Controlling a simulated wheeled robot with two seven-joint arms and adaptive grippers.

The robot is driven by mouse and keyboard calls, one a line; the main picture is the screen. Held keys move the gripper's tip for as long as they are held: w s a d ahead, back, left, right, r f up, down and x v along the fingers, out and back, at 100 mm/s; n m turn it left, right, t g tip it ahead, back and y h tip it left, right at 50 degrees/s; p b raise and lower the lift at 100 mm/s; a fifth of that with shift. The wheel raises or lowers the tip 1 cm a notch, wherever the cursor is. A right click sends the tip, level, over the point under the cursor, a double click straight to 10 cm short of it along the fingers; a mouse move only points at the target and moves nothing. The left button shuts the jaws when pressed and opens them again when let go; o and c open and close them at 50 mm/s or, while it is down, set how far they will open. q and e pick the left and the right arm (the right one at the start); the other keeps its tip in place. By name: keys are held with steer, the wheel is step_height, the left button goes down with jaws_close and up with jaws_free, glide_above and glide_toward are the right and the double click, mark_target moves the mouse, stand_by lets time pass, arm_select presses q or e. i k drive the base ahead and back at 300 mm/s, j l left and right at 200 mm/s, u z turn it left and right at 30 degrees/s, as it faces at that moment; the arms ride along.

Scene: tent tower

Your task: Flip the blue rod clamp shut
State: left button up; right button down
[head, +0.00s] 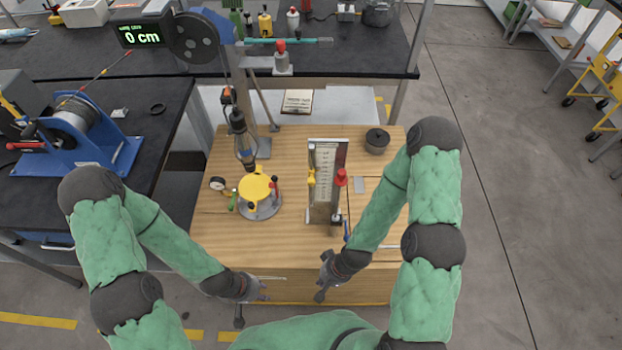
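My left gripper (253,307) is open and empty at the front edge, further left.
A yellow-topped round device (257,188), a dial gauge (217,184) and a dark round pot (377,141) stand on the wooden bench (300,250). A hanging tool (242,140) is above its left part. A blue winch (85,130) stands on the left table. The bench's front strip is clear.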

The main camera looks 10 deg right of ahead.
mark_target(346, 238)
steer(key=l, duration=0.5)
steer(key=k+l+u, duration=0.1)
steer(key=l, duration=0.4)
steer(key=k+l+u, duration=0.1)
steer(key=l, duration=0.45)
steer(key=k+l, duration=0.1)
steer(key=l, duration=0.4)
steer(key=k+l+u, duration=0.1)
steer(key=l, duration=0.4)
steer(key=k+l, duration=0.1)
steer(key=l, duration=0.4)
steer(key=u, duration=0.05)
